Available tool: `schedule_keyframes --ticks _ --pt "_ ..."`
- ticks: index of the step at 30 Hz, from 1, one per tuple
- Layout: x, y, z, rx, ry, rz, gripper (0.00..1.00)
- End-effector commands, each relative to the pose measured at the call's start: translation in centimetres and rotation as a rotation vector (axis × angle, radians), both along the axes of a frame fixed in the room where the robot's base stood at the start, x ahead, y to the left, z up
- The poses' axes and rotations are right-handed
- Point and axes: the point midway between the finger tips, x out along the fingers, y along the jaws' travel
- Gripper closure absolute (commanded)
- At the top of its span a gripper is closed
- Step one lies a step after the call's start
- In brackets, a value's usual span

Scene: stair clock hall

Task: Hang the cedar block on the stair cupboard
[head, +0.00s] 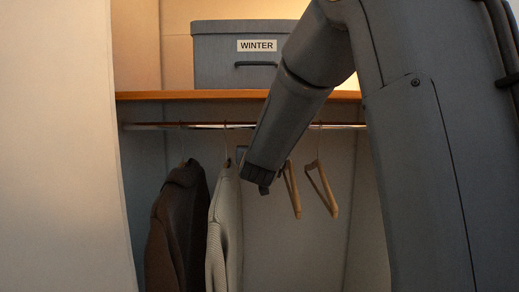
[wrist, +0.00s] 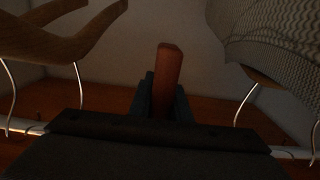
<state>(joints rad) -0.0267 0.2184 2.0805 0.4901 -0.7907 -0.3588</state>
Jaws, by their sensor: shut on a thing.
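My gripper (head: 262,186) is inside the open stair cupboard (head: 355,170), below the shelf, between the pale coat and the bare wooden hangers. In the wrist view my gripper (wrist: 166,98) is shut on the cedar block (wrist: 168,68), a narrow reddish-brown bar that sticks out beyond the dark fingers. I see no hook or loop on the block. In the head view I cannot make out the block. The hanging rail (head: 150,126) runs across under the shelf; it also shows low in the wrist view (wrist: 292,154), partly hidden by my gripper.
A brown coat (head: 175,225) and a pale knitted coat (head: 224,225) hang left of my gripper. Bare wooden hangers (head: 322,190) hang to its right. A grey box marked WINTER (head: 215,65) stands on the orange-brown shelf (head: 180,96). A pale wall or panel (head: 60,150) borders the left.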

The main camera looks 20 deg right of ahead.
Motion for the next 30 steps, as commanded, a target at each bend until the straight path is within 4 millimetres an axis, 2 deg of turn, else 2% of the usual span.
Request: schedule_keyframes --ticks 12,13,17,26,30 --pt "0.2 0.0 -0.2 0.0 0.0 0.0 1.0" --pt "0.2 0.0 -0.2 0.0 0.0 0.0 0.82" --pt "0.2 0.0 -0.2 0.0 0.0 0.0 0.61" --pt "0.0 0.0 -0.2 0.0 0.0 0.001 0.61" --pt "-1.0 0.4 -0.2 0.001 -0.001 0.002 0.61"
